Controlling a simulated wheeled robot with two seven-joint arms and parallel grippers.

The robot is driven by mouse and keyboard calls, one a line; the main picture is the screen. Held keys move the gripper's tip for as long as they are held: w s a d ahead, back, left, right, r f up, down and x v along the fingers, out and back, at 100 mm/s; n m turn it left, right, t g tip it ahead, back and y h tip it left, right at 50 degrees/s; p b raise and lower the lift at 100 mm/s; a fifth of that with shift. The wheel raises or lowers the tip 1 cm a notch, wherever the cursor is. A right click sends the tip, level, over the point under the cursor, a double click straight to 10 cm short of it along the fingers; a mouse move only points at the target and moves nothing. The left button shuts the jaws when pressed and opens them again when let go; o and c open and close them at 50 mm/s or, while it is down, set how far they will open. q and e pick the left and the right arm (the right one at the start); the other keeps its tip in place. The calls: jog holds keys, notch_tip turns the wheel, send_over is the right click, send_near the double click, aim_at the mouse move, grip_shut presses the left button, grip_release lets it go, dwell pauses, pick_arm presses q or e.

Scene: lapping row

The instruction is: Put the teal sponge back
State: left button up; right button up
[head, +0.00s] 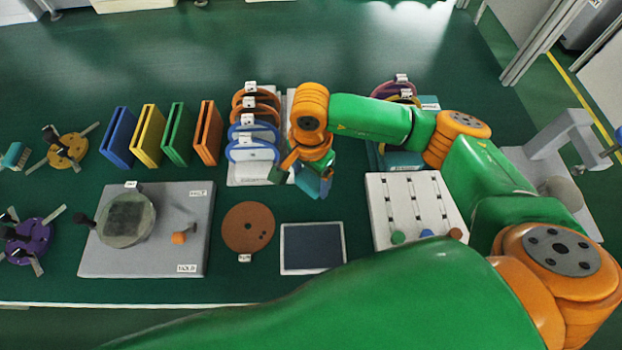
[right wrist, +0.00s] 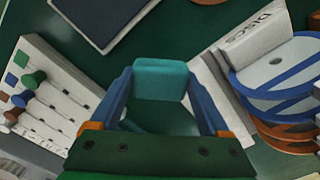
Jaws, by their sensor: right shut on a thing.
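My right gripper (head: 303,180) hangs over the bench between the disc rack and the dark pad. It is shut on the teal sponge (right wrist: 160,78), a block held between the two blue fingers in the right wrist view. In the head view the sponge (head: 311,184) is partly hidden by the gripper, and I cannot tell its exact height above the bench. My left gripper is not in view.
The labelled rack of orange and blue discs (head: 256,140) stands just left of my right gripper. A white slider board (head: 404,200) lies to the right. In front are a dark pad (head: 312,247) and brown disc (head: 248,227). My right arm partly hides another rack (head: 402,93).

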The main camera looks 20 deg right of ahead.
aim_at(310, 187)
notch_tip(310, 187, down, 3)
jog(key=shift+s+a+r+p, duration=0.1)
jog(key=shift+a+r+p, duration=0.1)
jog(key=shift+p, duration=0.3)
jog(key=shift+d+f, duration=0.1)
jog(key=shift+f, duration=0.1)
jog(key=shift+f+b, duration=0.65)
jog(key=shift+b, duration=0.3)
jog(key=o, duration=1)
jog(key=shift+r, duration=0.1)
jog(key=shift+o, duration=0.2)
jog(key=shift+r+p, duration=0.2)
jog(key=shift+p, duration=0.1)
jog(key=shift+r+p, duration=0.45)
jog(key=shift+p, duration=0.1)
notch_tip(310, 187, up, 11)
jog(key=shift+f+b, duration=0.1)
jog(key=shift+b, duration=1.05)
jog(key=shift+r, duration=0.6)
